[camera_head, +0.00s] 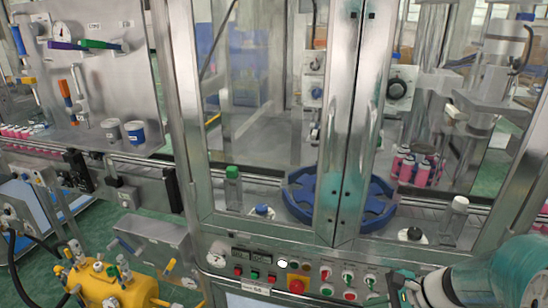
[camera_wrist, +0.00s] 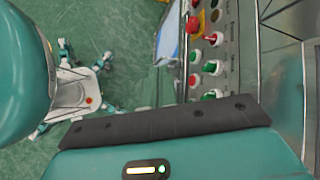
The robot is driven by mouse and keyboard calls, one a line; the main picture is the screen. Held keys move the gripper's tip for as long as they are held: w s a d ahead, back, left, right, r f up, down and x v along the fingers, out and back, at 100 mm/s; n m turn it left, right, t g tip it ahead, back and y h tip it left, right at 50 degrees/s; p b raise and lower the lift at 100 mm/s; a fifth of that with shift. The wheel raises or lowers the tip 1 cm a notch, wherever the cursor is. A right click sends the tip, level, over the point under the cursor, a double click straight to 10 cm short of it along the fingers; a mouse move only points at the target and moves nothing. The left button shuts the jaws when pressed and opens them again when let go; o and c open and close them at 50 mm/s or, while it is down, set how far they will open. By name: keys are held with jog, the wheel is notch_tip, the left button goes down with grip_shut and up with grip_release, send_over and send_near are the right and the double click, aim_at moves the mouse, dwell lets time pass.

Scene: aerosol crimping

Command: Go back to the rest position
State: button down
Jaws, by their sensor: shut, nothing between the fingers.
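My gripper (camera_head: 400,288) shows at the lower right of the head view, at the end of my teal and white arm. Its fingers are shut with nothing between them. It is in front of the machine's control panel (camera_head: 262,262), at the panel's right end. In the wrist view a dark bar of my gripper (camera_wrist: 165,125) crosses the lower part of the picture. The panel's red and green knobs (camera_wrist: 210,67) lie beyond it. No held object shows in either view.
A glazed metal cabinet with a blue star wheel (camera_head: 300,205) stands ahead. A yellow tank (camera_head: 105,290) with valves stands at the lower left. Green floor (camera_wrist: 110,30) is clear at the upper left of the wrist view.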

jog(key=s+a+r+n+h, duration=0.3)
jog(key=s+a+r+n, duration=0.1)
jog(key=r+n, duration=0.3)
jog(key=s+a+r+n+t+h, duration=0.1)
jog(key=s+a+r+n+h, duration=0.3)
jog(key=r+n, duration=0.3)
jog(key=s+n, duration=0.1)
jog(key=n, duration=0.2)
jog(key=shift+s+r, duration=0.25)
jog(key=shift+r, duration=0.1)
